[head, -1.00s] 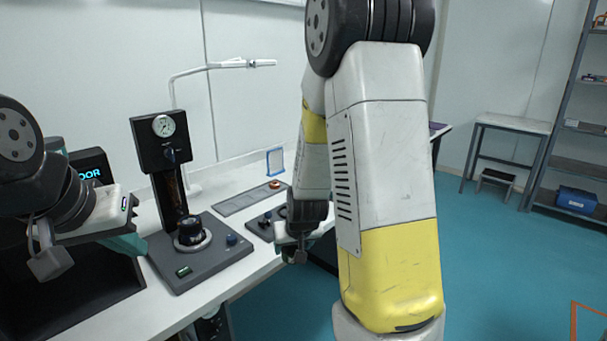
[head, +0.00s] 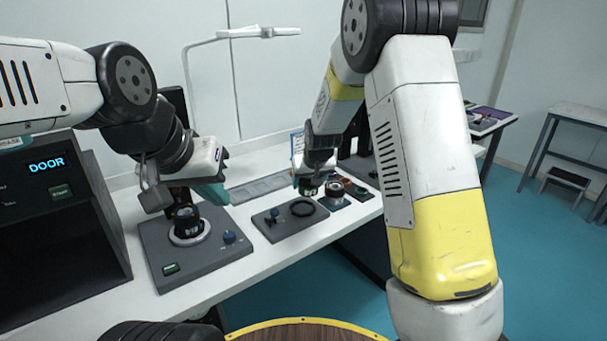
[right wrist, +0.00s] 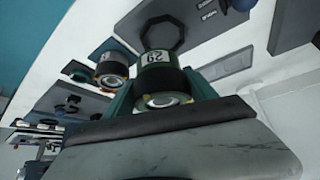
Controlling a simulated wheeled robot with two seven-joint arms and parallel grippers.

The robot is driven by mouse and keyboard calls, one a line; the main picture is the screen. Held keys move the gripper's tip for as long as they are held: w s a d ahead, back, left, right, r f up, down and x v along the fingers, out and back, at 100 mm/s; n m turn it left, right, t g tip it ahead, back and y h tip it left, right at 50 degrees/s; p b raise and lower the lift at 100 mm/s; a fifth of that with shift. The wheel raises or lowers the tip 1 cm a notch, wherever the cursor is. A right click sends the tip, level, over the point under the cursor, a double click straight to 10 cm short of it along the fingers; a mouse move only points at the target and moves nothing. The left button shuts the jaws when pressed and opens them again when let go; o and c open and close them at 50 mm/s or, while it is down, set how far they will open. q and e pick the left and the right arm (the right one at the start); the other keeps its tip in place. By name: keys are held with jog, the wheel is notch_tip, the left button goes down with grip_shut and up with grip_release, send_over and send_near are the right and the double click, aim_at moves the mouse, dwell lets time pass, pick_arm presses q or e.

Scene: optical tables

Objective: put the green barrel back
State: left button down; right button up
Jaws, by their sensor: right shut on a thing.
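The green barrel (right wrist: 158,75), a short black cylinder with a green band and a white "29" label, is between the teal fingers of my right gripper (right wrist: 160,98). In the head view my right gripper (head: 309,184) holds it (head: 308,189) low over the bench, just behind a grey plate (head: 283,228) with a black ring. I cannot tell whether the barrel touches anything beneath. My left gripper (head: 210,192) hangs above the gauge stand at left, its fingertips partly hidden, so its opening is unclear.
A barrel with an orange band (right wrist: 111,66) stands on a small dark plate beside the held one. Another dark barrel (head: 188,226) sits on the gauge stand's base (head: 215,258). A black "DOOR" box (head: 60,230) stands at left. The white bench front (head: 240,285) is clear.

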jog(key=shift+w+a+r, duration=0.1)
jog(key=shift+w+a, duration=0.45)
jog(key=shift+a, duration=0.3)
jog(key=shift+a+f, duration=0.1)
jog(key=shift+f, duration=3.2)
jog(key=shift+f, duration=0.55)
jog(key=shift+s+f, duration=0.15)
jog(key=shift+f, duration=0.2)
